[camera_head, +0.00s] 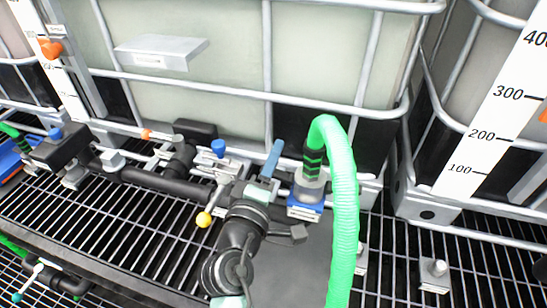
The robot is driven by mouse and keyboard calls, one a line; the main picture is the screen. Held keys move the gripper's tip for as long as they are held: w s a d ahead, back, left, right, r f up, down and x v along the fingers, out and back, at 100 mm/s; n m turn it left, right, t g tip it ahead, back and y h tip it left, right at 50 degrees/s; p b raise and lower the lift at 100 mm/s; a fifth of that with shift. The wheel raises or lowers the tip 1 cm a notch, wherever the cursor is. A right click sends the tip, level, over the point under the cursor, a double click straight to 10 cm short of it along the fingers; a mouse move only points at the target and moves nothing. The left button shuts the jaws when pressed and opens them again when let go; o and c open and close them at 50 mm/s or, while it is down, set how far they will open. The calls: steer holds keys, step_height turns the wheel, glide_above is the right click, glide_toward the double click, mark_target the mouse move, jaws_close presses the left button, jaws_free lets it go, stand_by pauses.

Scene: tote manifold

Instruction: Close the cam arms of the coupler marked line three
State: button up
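A coupler (311,188) with a grey body joins the green ribbed hose (343,200) in front of the middle tank. A blue tag (304,213) sits at its base; its marking is too small to read. A blue bar (272,160) sticks up just left of the coupler; I cannot tell whether it is a cam arm. My dark arm reaches up from the bottom centre, and my gripper (262,190) is at its far end, left of the coupler. The fingers are not clear, so neither opening nor contact can be told. The coupler's far side is hidden.
A caged tank (270,95) stands behind, another on the right. A black pipe (165,185) with a yellow-ball handle (204,219) and blue knob (218,147) runs left. The green hose crosses in front at the right. Metal grating (110,225) covers the floor.

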jaws_close()
steer(key=shift+m, duration=0.3)
steer(key=d+r+m+b, duration=0.1)
steer(key=m+b, duration=0.1)
steer(key=m, duration=0.1)
steer(key=r+m+b, duration=0.1)
steer(key=m+b, duration=0.1)
steer(key=m, duration=0.2)
steer(key=s+d+r+m+b, duration=0.1)
steer(key=m, duration=0.3)
steer(key=shift+d+b, duration=0.3)
steer(key=shift+b, duration=0.1)
steer(key=shift+m, duration=0.3)
steer(key=shift+o, duration=0.7)
jaws_free()
steer(key=shift+w+r, duration=0.1)
